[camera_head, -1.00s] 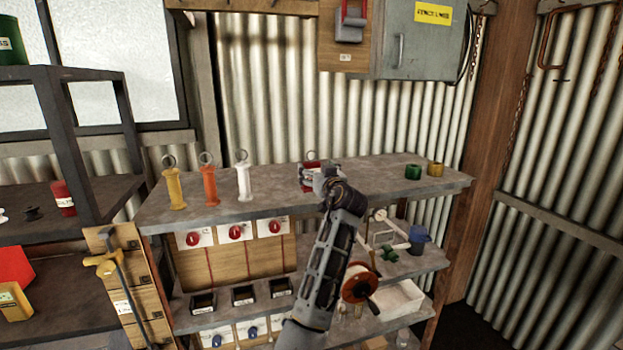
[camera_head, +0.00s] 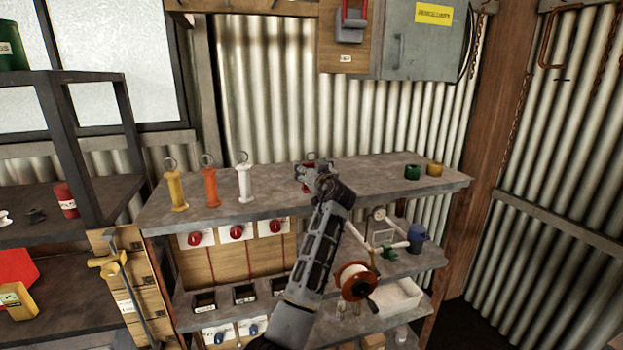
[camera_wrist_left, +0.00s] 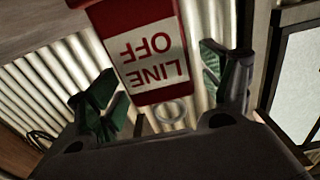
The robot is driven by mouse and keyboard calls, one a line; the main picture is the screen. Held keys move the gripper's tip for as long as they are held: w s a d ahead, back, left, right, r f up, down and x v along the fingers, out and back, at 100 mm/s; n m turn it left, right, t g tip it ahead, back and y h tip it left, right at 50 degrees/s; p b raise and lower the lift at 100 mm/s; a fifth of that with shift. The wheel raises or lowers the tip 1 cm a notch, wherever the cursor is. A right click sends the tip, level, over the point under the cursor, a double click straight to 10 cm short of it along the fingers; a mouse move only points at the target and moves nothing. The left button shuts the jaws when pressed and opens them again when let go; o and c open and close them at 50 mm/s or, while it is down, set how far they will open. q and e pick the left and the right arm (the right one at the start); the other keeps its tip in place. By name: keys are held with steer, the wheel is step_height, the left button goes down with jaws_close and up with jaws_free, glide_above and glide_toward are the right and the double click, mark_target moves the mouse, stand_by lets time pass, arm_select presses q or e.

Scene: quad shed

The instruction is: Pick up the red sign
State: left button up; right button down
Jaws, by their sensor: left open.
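The red sign (camera_wrist_left: 138,50) has a white label reading LINE OFF, upside down in the left wrist view, and a metal ring at one end. My right gripper is not in view.
Yellow (camera_head: 175,190), orange (camera_head: 209,187) and white (camera_head: 244,184) ringed handles stand left on the bench top (camera_head: 385,182). Green (camera_head: 412,172) and yellow (camera_head: 435,169) rings lie at its right. A red cable reel (camera_head: 355,281) is on the shelf below.

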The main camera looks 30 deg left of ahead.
arm_select(q)
steer(key=shift+c, duration=0.2)
steer(key=c, duration=1.1)
steer(key=shift+r, duration=0.1)
steer(key=shift+r+b, duration=0.9)
steer(key=shift+r, duration=4)
